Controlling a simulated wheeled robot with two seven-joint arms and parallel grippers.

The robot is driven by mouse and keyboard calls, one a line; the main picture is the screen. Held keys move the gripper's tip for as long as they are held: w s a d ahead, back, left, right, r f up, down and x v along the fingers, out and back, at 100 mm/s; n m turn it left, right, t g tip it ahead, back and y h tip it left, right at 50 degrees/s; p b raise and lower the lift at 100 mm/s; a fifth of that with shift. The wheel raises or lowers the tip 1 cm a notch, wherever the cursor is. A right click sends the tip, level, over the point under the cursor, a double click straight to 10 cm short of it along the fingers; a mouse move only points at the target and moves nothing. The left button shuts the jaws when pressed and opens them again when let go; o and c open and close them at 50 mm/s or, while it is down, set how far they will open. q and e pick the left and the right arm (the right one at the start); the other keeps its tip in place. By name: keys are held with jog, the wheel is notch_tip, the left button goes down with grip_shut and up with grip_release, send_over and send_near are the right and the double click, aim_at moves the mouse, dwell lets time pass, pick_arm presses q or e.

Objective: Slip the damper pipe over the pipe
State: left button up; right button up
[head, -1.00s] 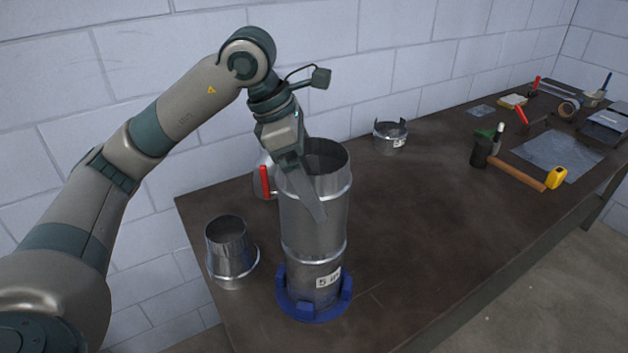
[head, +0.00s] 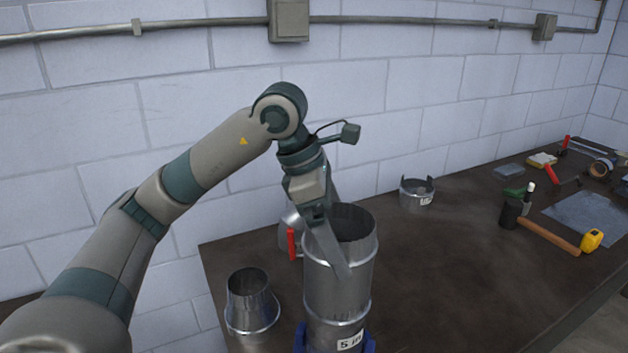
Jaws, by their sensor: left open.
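A tall silver pipe stack (head: 358,272) stands upright, with an open top, a raised ring partway down and a "5 in" label (head: 349,342) low on it. The section above the ring looks like the damper pipe, in line with the lower pipe. A red handle (head: 292,244) shows at its left side; whether it is fixed to this section is unclear. My left gripper (head: 340,238) is open at the stack's top. One finger lies across the outside front; the other reaches behind the near rim, its tip hidden. My right gripper is not in view.
A blue holder (head: 301,338) surrounds the stack's foot. A short tapered silver piece (head: 251,303) stands left; another silver piece (head: 289,229) is partly hidden behind. A notched collar (head: 416,196), a hammer (head: 548,236) and a yellow tape measure (head: 591,240) lie right. The middle tabletop is clear.

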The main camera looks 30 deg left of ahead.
pick_arm(q)
jog(key=b+v, duration=0.1)
jog(key=v, duration=0.5)
jog(key=shift+a+r+b, duration=0.1)
jog(key=shift+r+b, duration=0.15)
jog(key=shift+b, duration=0.05)
jog(key=v, duration=1)
jog(key=shift+b, duration=0.4)
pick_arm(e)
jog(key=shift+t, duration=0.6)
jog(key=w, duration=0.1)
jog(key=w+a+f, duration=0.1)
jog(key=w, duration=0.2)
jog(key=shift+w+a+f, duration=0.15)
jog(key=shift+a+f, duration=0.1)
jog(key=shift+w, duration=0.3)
